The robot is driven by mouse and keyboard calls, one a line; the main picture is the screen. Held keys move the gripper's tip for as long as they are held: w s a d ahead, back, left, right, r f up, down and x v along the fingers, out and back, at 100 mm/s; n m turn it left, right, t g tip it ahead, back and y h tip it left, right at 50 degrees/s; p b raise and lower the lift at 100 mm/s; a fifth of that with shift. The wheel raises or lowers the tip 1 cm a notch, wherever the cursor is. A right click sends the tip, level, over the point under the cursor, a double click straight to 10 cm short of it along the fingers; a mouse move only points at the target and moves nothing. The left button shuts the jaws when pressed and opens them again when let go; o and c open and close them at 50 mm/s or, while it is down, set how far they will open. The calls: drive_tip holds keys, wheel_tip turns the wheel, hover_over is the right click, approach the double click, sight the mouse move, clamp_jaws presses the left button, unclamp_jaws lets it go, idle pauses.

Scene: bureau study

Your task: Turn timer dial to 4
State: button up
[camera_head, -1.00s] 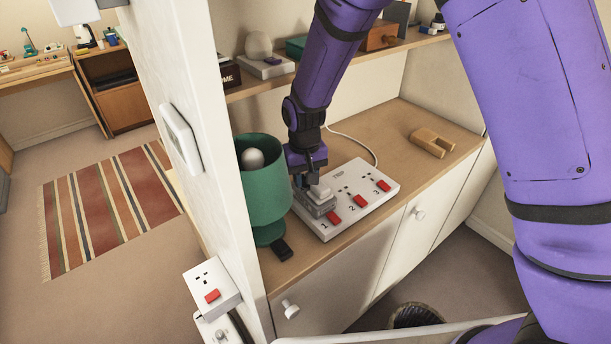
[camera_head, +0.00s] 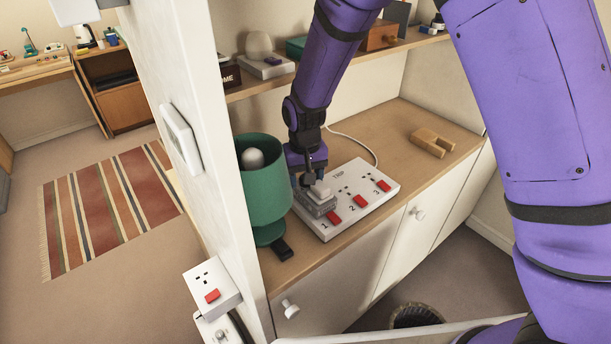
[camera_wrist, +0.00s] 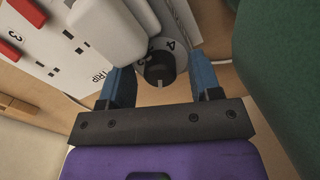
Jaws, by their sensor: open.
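The timer (camera_head: 318,207) is a grey block at the socket 1 end of the white power strip, with a white plug (camera_head: 320,190) on it. In the wrist view its dial is a black knob (camera_wrist: 159,68) on a pale numbered ring. A 4 (camera_wrist: 170,45) shows above and right of the knob. A light mark on the knob faces toward my gripper, away from the 4. My gripper (camera_wrist: 160,78) is open, with its blue fingers on either side of the knob and gaps visible. It also shows just behind the timer in the head view (camera_head: 308,178).
The power strip (camera_head: 378,203) has red switches and lies on the wooden cabinet top (camera_head: 395,135). A green lamp (camera_head: 265,185) stands close left of my gripper. A black object (camera_head: 282,250) lies by its base. A wooden piece (camera_head: 432,142) lies at right. A shelf hangs above.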

drive_tip(key=shift+r, duration=0.1)
wheel_tip(320, 180, up, 11)
drive_tip(key=shift+f, duration=0.2)
idle(0.5)
